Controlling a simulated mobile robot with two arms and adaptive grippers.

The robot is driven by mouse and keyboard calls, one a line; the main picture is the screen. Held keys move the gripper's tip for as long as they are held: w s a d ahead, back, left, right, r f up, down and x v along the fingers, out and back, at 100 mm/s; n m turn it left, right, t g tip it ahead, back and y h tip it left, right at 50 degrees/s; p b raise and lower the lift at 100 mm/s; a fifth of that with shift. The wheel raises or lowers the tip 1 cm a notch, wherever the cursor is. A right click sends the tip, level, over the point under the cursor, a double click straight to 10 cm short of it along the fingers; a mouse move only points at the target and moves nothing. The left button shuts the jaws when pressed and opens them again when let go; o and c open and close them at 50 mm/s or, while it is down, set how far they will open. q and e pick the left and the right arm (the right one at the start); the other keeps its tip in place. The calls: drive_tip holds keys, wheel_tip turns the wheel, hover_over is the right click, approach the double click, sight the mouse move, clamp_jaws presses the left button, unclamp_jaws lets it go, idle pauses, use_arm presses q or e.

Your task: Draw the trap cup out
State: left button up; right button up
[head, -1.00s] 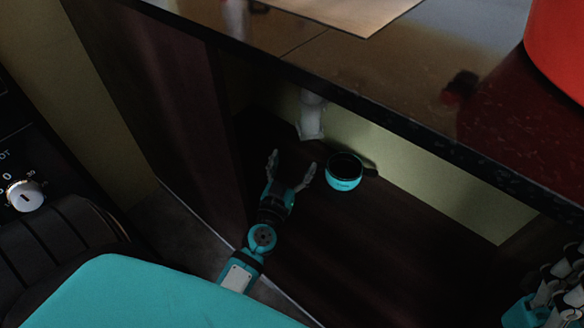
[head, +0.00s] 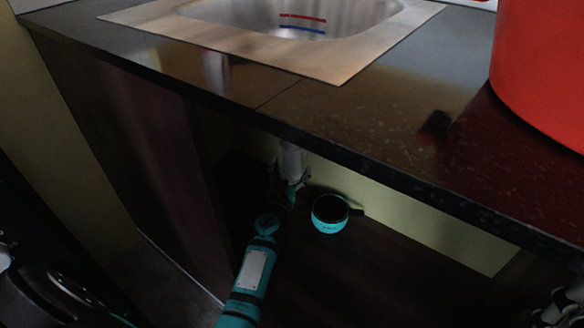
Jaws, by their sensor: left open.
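A pale pipe (head: 291,158) comes down below the counter inside the dark cabinet. Its lower end, where a trap cup could be, is partly hidden by my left gripper, and I cannot make out a separate cup edge. My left gripper (head: 290,178) is open, with its fingers on either side of the pipe's lower end. I cannot tell whether they touch it. Part of my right gripper (head: 560,308) shows at the lower right corner; its jaws are unclear.
The dark counter edge (head: 380,172) runs above, with a sink (head: 290,22) and a red container (head: 540,75) on top. The cabinet floor's right part looks clear.

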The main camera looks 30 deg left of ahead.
use_arm(q)
drive_tip(key=shift+x, duration=0.9)
drive_tip(key=shift+c, duration=0.2)
drive_tip(key=c, duration=1.4)
drive_tip(key=s+d+p, duration=0.1)
drive_tip(key=s+d, duration=0.8)
drive_tip(key=shift+s+d, duration=0.2)
drive_tip(key=shift+d, duration=0.1)
idle(0.8)
drive_tip(key=shift+w+a, duration=0.1)
drive_tip(key=shift+w+a+r, duration=0.15)
drive_tip(key=shift+w+a, duration=1.5)
